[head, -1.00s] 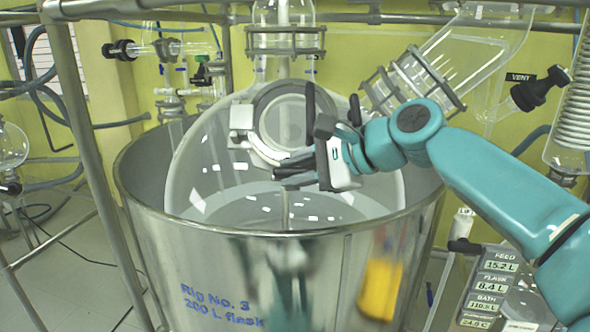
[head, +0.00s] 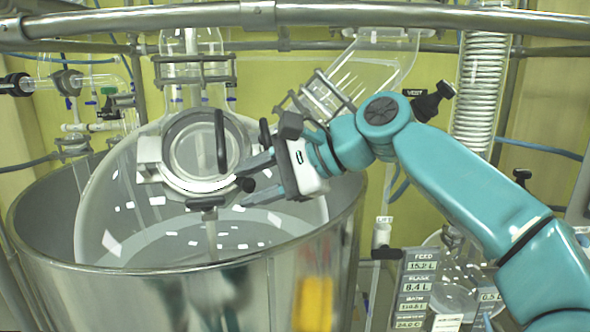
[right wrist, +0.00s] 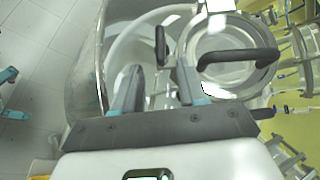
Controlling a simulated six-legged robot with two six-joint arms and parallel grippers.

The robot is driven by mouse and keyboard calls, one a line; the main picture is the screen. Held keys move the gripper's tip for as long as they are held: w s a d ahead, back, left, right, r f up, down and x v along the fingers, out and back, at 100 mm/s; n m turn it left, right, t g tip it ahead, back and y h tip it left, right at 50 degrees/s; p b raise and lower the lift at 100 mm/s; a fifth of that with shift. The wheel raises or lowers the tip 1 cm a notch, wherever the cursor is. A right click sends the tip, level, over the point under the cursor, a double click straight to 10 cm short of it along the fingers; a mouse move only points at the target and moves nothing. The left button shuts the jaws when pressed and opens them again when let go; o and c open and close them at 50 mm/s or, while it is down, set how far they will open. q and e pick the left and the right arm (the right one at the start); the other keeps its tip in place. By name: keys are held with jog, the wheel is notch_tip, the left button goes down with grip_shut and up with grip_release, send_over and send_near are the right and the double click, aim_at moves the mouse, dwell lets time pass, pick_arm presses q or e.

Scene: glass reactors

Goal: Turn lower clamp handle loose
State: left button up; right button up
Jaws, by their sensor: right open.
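The round glass port (head: 200,150) on the big flask has a pale ring clamp around it, with a black upright handle (head: 220,140) across its front. The lower clamp handle (head: 208,203) is a short black bar under the ring. My right gripper (head: 246,193) is open and empty, with its fingertips just right of and slightly above that bar. In the right wrist view, a black bar (right wrist: 160,45), which looks like the lower handle, lies ahead of the gap between my fingers. The curved port handle (right wrist: 240,58) is to its right. My left gripper is not in view.
The flask sits in a wide steel bath (head: 120,285). A steel rail (head: 380,17) crosses the top of the view. Glass tubing and a coil condenser (head: 480,95) stand behind my right arm. A readout panel (head: 418,285) is at the lower right.

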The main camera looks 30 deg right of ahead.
jog(key=v, duration=0.8)
jog(key=shift+d, duration=0.15)
